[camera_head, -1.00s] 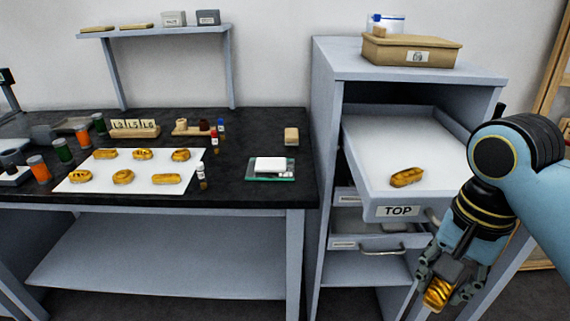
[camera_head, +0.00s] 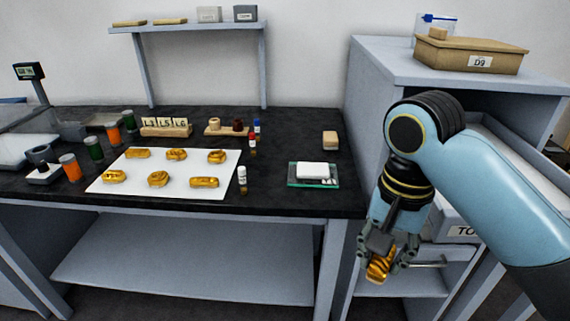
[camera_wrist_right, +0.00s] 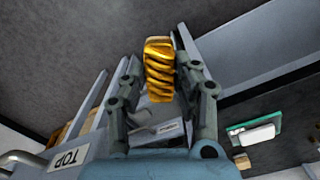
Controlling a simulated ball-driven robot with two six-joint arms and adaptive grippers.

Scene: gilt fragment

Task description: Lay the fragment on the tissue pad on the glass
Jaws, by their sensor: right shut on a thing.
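My right gripper (camera_head: 383,264) is shut on a gilt fragment (camera_head: 379,266), a ridged golden piece. It hangs in front of the cabinet, right of the bench's front corner and below the bench top. In the right wrist view the fragment (camera_wrist_right: 158,68) sits between the two fingertips. Pad (camera_wrist_right: 257,134) and glass (camera_wrist_right: 277,122) also show in the right wrist view, apart from the gripper. My left gripper is not in view.
A white sheet (camera_head: 137,167) with several golden pieces lies on the dark bench, with a small vial (camera_head: 242,180) at its right. A tan block (camera_head: 330,140) sits behind the glass. The open top drawer (camera_head: 455,227) is partly hidden behind my right arm.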

